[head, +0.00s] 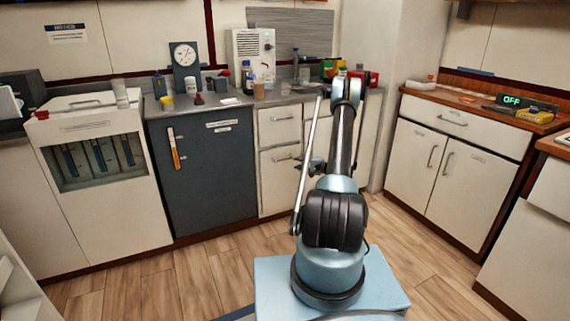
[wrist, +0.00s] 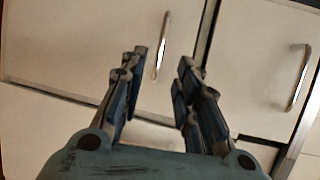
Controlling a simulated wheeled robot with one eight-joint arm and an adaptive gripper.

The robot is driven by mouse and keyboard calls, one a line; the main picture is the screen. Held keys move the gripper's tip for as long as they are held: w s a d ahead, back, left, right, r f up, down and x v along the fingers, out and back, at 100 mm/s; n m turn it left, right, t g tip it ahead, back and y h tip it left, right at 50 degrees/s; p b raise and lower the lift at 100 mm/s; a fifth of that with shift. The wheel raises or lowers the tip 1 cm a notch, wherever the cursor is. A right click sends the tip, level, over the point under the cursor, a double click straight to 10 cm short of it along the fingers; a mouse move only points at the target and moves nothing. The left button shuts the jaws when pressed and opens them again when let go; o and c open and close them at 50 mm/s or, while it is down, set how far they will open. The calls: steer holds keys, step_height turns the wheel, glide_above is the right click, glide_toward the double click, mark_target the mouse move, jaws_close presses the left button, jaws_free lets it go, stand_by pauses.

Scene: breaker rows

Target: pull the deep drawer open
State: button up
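In the head view the deep drawer (head: 277,180) looks to be the cream lower front of the narrow unit right of the dark cabinet, with a horizontal bar handle (head: 283,157). Its right side is partly hidden by my arm. In the wrist view, which is turned, two cream fronts show, each with a metal bar handle. One handle (wrist: 162,46) appears beyond and between the fingertips of my gripper (wrist: 162,66). I cannot tell for sure which drawer it belongs to. The fingers are apart with nothing between them.
A shallower drawer (head: 279,119) sits above. A dark cabinet (head: 203,175) with an orange handle stands to the left. A cream cupboard (head: 460,165) with a drawer stands to the right. The counter above holds bottles and instruments. The wooden floor in front is clear.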

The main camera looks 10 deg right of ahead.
steer(key=x, duration=1.1)
steer(key=shift+w+a, duration=0.15)
steer(key=shift+w, duration=0.05)
jaws_close()
